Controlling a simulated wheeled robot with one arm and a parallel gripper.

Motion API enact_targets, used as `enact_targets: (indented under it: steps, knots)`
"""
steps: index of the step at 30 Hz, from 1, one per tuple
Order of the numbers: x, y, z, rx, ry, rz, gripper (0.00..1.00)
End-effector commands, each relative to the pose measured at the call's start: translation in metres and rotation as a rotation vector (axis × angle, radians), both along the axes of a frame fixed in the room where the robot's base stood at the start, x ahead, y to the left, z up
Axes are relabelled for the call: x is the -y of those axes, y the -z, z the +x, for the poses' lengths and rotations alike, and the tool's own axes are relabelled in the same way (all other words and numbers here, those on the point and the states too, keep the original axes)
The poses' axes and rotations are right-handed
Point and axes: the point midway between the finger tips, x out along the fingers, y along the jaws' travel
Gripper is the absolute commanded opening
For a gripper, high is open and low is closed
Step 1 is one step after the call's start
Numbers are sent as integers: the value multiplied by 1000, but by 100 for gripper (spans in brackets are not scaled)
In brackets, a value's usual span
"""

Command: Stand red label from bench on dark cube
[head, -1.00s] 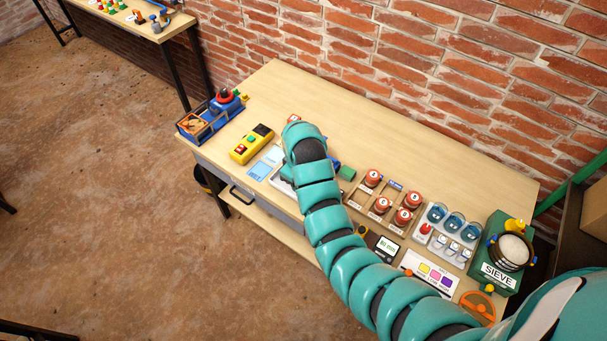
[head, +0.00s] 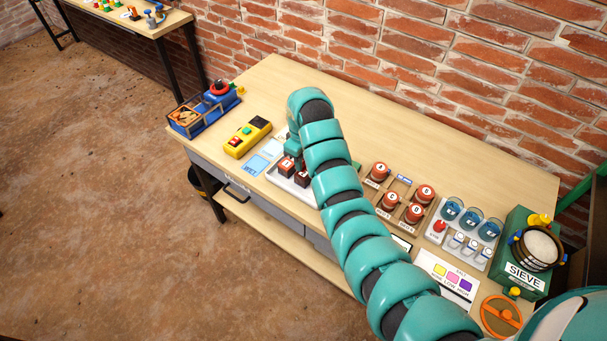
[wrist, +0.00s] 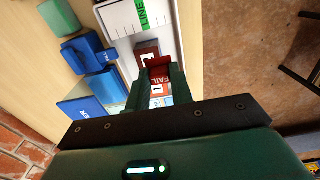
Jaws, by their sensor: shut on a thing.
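The red label (wrist: 159,77), marked FAIL in white, sits between the fingers of my gripper (wrist: 160,72) in the wrist view. My gripper is shut on it. A dark cube (wrist: 147,50) with a white mark is just beyond the fingertips; I cannot tell whether the label touches it. In the head view, my gripper (head: 293,147) points down over the white tray (head: 295,188) on the bench (head: 285,95). Two dark reddish cubes (head: 286,167) (head: 302,177) show there. My arm hides the label and part of the tray.
A yellow button box (head: 248,137) and blue cards (head: 262,158) lie left of the tray. Red-topped jars (head: 380,172) stand in a rack to the right. Blue blocks (wrist: 102,85) and a green block (wrist: 60,16) lie beside the tray. The bench's back is clear.

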Motion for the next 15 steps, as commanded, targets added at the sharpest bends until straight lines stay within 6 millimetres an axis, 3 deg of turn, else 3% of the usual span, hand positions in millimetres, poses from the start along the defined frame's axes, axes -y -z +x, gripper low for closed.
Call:
enact_targets:
  steps: [5,15]
  knots:
    - [2,17,13,-2,0,-1,1]
    - [2,26,25,-2,-2,-1,1]
